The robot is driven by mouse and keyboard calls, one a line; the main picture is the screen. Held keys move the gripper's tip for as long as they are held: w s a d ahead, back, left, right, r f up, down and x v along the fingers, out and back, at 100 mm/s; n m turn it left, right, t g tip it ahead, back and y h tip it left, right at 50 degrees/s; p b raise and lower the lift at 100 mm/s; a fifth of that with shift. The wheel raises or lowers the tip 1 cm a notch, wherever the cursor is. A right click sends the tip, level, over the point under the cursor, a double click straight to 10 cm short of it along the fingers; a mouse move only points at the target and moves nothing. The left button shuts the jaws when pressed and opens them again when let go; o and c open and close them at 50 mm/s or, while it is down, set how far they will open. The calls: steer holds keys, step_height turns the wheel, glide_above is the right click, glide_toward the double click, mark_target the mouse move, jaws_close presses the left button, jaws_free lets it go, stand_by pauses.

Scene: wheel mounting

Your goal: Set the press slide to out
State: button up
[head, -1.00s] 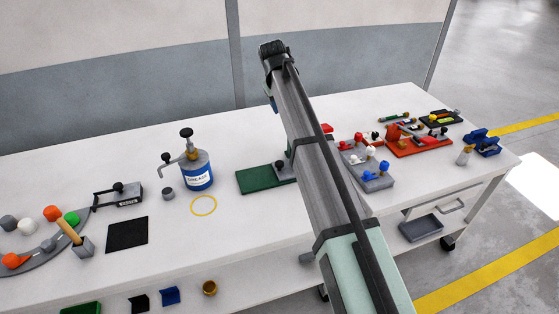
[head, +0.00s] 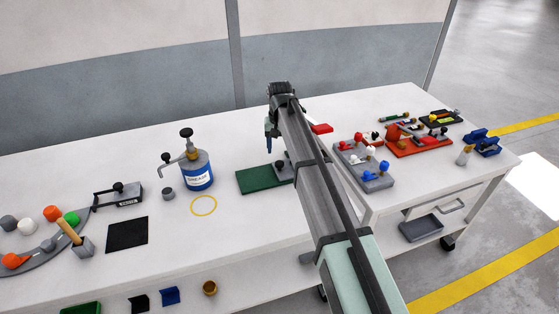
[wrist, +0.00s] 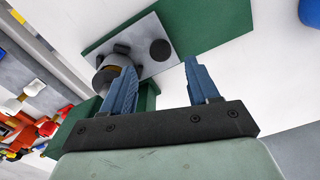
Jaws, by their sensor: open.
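A green base (head: 262,178) with a grey plate (head: 282,171) and a black knob (head: 279,164) stands mid-table; I take this for the press slide, though no label confirms it. My arm hides its right part in the head view. In the wrist view the grey plate (wrist: 135,40) lies on the green base (wrist: 215,25), with the round black knob (wrist: 160,50) on it. A grey rounded part (wrist: 112,66) is partly behind the left finger. My gripper (wrist: 160,64) is open and empty, its knob-side view clear between the fingertips. In the head view my gripper (head: 268,145) hangs above the green base.
A blue grease pump (head: 197,172) and yellow ring (head: 204,205) stand left of the base. A red part (head: 321,128) and a grey tray (head: 365,170) with coloured pieces lie right of my arm. White table is bare in front of the green base.

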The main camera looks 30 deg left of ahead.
mark_target(280, 163)
step_height(280, 163, down, 7)
steer(key=shift+r, duration=0.2)
steer(key=shift+c, duration=0.4)
jaws_close()
stand_by(0.3)
